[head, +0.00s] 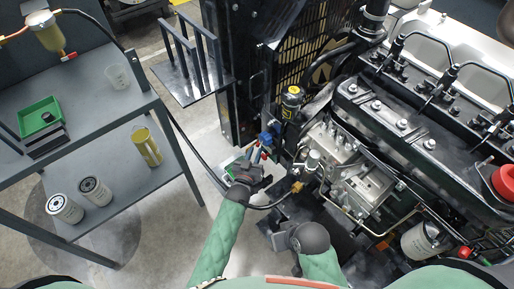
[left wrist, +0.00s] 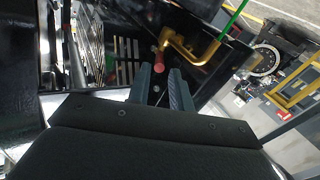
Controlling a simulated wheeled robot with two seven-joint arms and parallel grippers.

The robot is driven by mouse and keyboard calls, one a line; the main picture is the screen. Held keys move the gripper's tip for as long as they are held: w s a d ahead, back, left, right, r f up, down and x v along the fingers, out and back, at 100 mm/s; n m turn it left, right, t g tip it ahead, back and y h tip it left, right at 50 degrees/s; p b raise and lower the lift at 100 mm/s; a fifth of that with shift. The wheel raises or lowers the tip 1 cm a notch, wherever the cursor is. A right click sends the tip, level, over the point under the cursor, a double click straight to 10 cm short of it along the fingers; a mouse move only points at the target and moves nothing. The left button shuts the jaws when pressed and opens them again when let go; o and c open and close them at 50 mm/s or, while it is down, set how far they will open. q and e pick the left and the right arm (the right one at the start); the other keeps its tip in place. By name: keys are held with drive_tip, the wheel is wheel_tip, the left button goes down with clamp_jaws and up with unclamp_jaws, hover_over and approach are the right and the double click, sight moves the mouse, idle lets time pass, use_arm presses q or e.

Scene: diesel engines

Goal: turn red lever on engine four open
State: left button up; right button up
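The red lever (left wrist: 160,64) shows in the left wrist view as a short red rod with a rounded end, just beyond and between my left fingertips. My left gripper (left wrist: 159,80) has a gap between its grey fingers, and I see no clear contact with the lever. In the head view my left gripper (head: 257,164) is beside the engine (head: 345,160), at the lower end of small red and blue parts (head: 265,139). The lever is partly hidden there by the gripper. My right gripper (head: 279,236) is low in front of the engine; its fingers are not clear.
A brass-coloured pipe (left wrist: 205,50) runs close to the lever. A black hose (head: 270,204) passes by my left gripper. Floor between is clear.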

use_arm(q)
drive_tip(key=shift+v, duration=1.7)
idle(0.9)
idle(0.3)
idle(0.9)
idle(0.5)
idle(0.7)
idle(0.4)
idle(0.9)
